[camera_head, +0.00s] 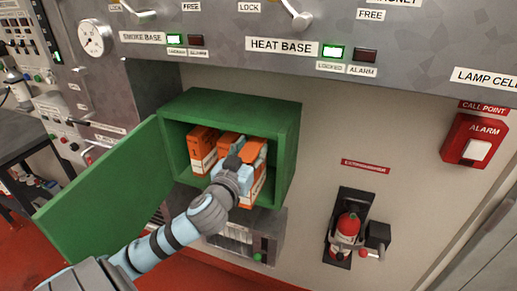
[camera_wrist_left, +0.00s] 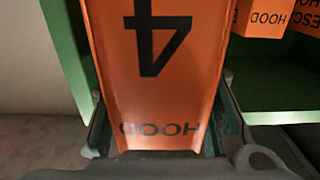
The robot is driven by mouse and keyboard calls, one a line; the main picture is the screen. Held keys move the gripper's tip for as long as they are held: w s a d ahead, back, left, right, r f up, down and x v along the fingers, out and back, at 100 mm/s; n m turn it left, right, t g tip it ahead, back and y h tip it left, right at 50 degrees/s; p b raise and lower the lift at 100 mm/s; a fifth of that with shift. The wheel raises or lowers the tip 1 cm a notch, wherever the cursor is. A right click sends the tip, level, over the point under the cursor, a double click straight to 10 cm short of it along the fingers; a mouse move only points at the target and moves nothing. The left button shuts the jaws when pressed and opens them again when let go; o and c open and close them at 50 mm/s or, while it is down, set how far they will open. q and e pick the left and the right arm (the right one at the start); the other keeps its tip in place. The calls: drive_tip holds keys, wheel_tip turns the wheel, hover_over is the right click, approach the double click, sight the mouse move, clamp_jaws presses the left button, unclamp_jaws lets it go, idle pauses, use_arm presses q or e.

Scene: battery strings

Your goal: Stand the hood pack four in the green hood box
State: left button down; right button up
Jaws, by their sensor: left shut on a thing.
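The green hood box (camera_head: 292,160) hangs on the wall with its door (camera_head: 95,190) swung open to the left. The hood pack four (camera_wrist_left: 160,80) is orange, with a black 4 and HOOD upside down in the left wrist view; in the head view a strip of it (camera_head: 259,187) shows at the right side of the box opening. My left gripper (camera_head: 246,166) is shut on it, with fingers on both sides. The pack's far end and whether it touches the box floor are hidden. My right gripper is not in view.
Other orange packs stand in the box, one at its left (camera_head: 203,143) and one in the middle (camera_head: 227,146), partly behind my gripper. A grey panel with gauges overhangs the box. A fire extinguisher (camera_head: 346,232) and a red call point (camera_head: 474,140) are to the right.

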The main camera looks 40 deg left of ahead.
use_arm(q)
drive_tip(key=w+a+f+b, duration=0.1)
drive_tip(key=w, duration=0.1)
drive_tip(key=w+a+f+b, duration=0.1)
drive_tip(key=w+b, duration=0.1)
drive_tip(key=w, duration=0.1)
drive_tip(key=w+a+f+b, duration=0.1)
drive_tip(key=w+b, duration=0.1)
drive_tip(key=w, duration=0.1)
drive_tip(key=shift+w+f, duration=0.25)
drive_tip(key=c, duration=0.9)
unclamp_jaws()
drive_tip(key=shift+d, duration=0.1)
drive_tip(key=shift+c, duration=0.2)
drive_tip(key=p+v, duration=0.2)
drive_tip(key=v, duration=1)
drive_tip(key=shift+p, duration=0.3)
drive_tip(key=shift+w, duration=0.1)
